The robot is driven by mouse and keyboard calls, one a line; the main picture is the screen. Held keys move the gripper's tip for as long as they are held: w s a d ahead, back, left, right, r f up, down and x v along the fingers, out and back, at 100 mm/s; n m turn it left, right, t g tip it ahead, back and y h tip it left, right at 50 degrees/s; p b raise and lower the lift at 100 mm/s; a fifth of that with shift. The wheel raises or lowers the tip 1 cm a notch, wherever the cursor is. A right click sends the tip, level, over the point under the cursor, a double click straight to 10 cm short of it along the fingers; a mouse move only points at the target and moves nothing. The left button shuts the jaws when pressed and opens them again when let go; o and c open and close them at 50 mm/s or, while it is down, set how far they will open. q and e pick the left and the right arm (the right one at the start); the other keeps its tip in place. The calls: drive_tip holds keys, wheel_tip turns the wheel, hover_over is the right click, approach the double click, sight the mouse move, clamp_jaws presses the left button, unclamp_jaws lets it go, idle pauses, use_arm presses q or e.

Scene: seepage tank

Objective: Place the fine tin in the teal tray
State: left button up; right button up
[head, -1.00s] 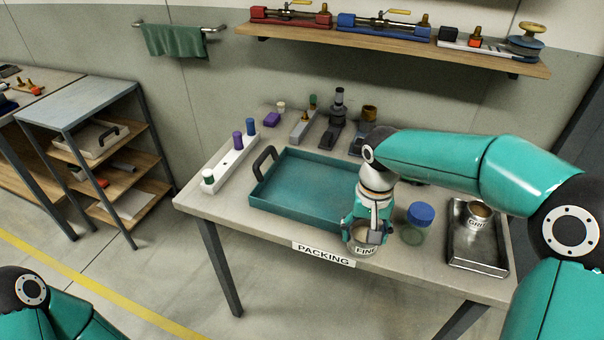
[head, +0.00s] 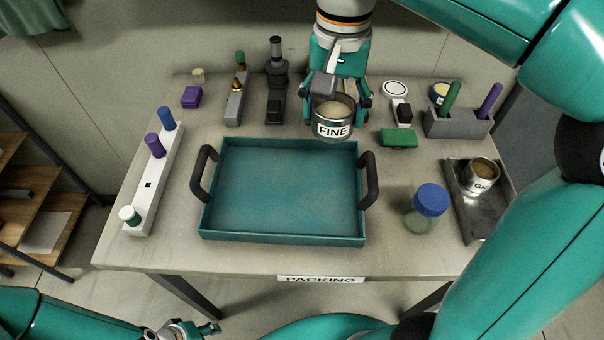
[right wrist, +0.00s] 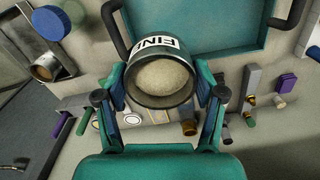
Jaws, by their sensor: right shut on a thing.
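The fine tin (head: 333,128), a metal cup labelled FINE with pale grainy contents, is held in my right gripper (head: 337,104). In the right wrist view the gripper's fingers (right wrist: 163,100) close on both sides of the tin (right wrist: 160,78). The tin appears raised, by the back right corner of the teal tray (head: 283,240); its exact height is hard to tell. The tray is empty, with dark handles left and right, and its edge shows in the right wrist view (right wrist: 225,50). My left gripper (head: 205,328) is low at the bottom edge, clear of the table; its jaws are unclear.
A blue-lidded jar (head: 428,205) stands right of the tray. A metal tray (head: 470,222) at the right holds another tin (head: 481,176). A white rack (head: 152,185) with capped vials is at left. Several tools, a green block (head: 399,137) and a grey holder (head: 458,124) line the back.

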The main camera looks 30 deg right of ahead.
wheel_tip(320, 180, down, 19)
drive_tip(key=b, duration=0.2)
drive_tip(key=shift+d+r+b, duration=0.1)
drive_tip(key=shift+r+b, duration=0.1)
drive_tip(key=shift+b, duration=0.2)
drive_tip(key=shift+f, duration=0.1)
drive_tip(key=o, duration=1.2)
drive_tip(key=shift+o, duration=0.2)
drive_tip(key=shift+r, duration=0.25)
wheel_tip(320, 180, up, 12)
drive_tip(key=p, duration=0.1)
drive_tip(key=shift+p, duration=0.3)
drive_tip(key=shift+s+f, duration=0.1)
drive_tip(key=shift+f, duration=0.05)
